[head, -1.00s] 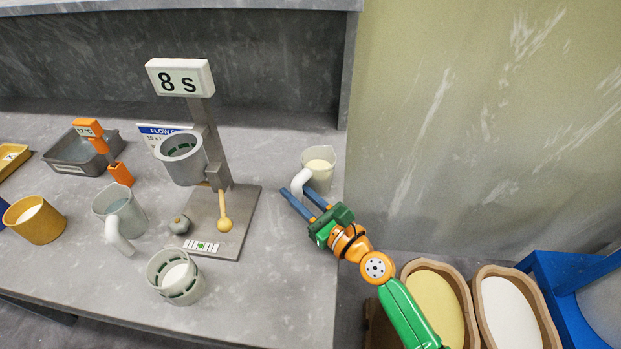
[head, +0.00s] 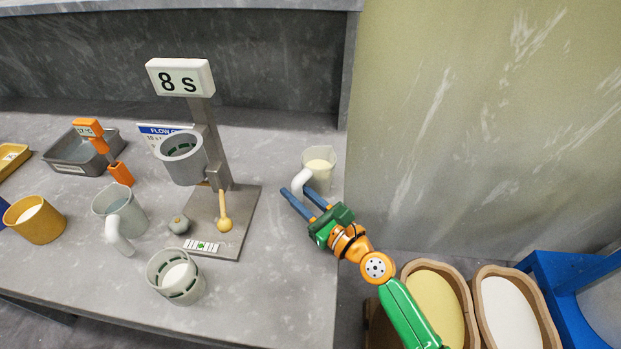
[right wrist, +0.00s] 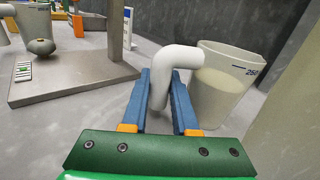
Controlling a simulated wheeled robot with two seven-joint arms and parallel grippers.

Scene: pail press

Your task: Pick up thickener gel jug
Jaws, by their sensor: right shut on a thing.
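A translucent grey jug (head: 321,172) with pale cream contents and a white bent handle stands upright near the right end of the worktop. It also shows in the right wrist view (right wrist: 222,88), with a 250 mark near its rim. I see no name on it, but I take it as the thickener gel jug. My right gripper (head: 297,191) is shut on its handle, with one blue finger on each side, as the right wrist view (right wrist: 160,88) shows. The jug appears to rest on the worktop. My left gripper is not in view.
A stand with an "8 s" sign (head: 181,78) and a grey cup is left of the jug. Another handled jug (head: 120,212), a slotted cup (head: 178,277) and a yellow cup (head: 36,222) stand further left. The worktop (head: 290,290) in front is clear.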

